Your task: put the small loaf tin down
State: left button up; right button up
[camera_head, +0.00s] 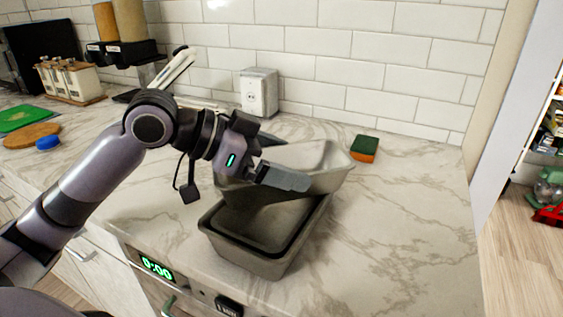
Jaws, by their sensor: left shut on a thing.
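The loaf tin in hand (325,180) is a grey metal tin, tilted, in the middle of the head view. My left gripper (290,172) is shut on its near side wall. A second grey loaf tin (260,262) stands below it on the marble counter, with a dark inside. The held tin overlaps the back of the lower tin in the picture. I cannot tell whether the two tins touch. My gripper hides part of the held tin's left end. My right gripper is not in view.
A green and orange sponge (364,148) lies on the counter (400,220) behind right. A white box (259,93) stands by the tiled wall. Round boards (32,135) and a jar rack (68,80) are far left. The counter's right side is clear. An oven display (157,266) is below the front edge.

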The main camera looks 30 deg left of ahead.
pick_arm(q)
jog(key=o, duration=0.8)
jog(key=shift+s+a+r, duration=0.25)
jog(key=shift+s+a, duration=0.05)
jog(key=b+v, duration=0.2)
jog(key=v, duration=0.7)
jog(key=shift+b+v, duration=0.3)
jog(key=shift+v, duration=0.7)
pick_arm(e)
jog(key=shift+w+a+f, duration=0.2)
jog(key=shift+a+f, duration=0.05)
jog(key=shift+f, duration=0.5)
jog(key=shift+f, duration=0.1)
